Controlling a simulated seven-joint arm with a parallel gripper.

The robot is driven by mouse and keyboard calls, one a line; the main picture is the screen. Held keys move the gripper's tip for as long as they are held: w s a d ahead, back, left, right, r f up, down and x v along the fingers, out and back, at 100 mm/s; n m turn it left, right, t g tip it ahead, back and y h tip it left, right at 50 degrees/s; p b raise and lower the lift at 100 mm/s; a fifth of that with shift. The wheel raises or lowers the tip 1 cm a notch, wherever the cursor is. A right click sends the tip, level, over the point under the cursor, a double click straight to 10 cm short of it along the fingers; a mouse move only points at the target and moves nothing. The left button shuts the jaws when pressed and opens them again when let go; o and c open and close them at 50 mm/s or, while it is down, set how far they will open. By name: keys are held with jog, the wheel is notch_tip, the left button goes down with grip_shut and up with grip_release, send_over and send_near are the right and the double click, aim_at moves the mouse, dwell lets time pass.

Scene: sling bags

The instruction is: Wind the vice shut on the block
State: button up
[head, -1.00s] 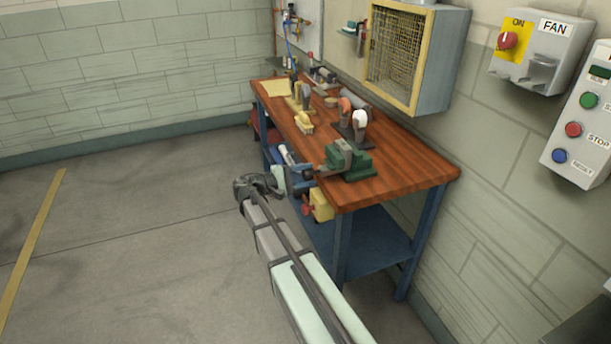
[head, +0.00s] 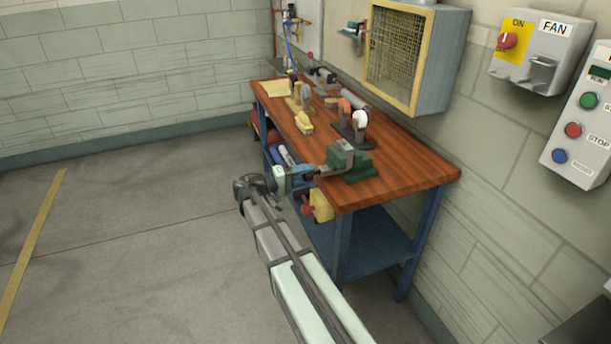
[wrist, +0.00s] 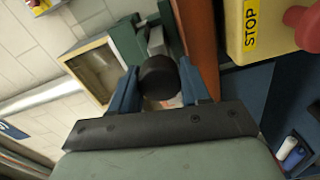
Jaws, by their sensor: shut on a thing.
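The green vice (head: 350,160) sits on the near end of the wooden bench top. It also shows behind my fingers in the wrist view (wrist: 124,42). My gripper (head: 314,174) is at the left side of the vice, just off the bench edge. In the wrist view, its blue fingers (wrist: 160,88) are on either side of a dark round knob (wrist: 157,74) and shut on it. A grey piece (wrist: 156,40) shows between the knob and the vice. I cannot make out the block for certain.
A yellow box (head: 321,205) with a red button hangs under the bench edge, close below my gripper; it shows at right in the wrist view (wrist: 262,28). Hand tools (head: 359,121) stand behind the vice. The floor left of the bench is clear.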

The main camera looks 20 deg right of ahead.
jog(key=shift+w, duration=0.1)
jog(key=o, duration=1)
jog(key=shift+o, duration=0.2)
jog(key=a, duration=1.4)
jog(key=shift+d, duration=0.1)
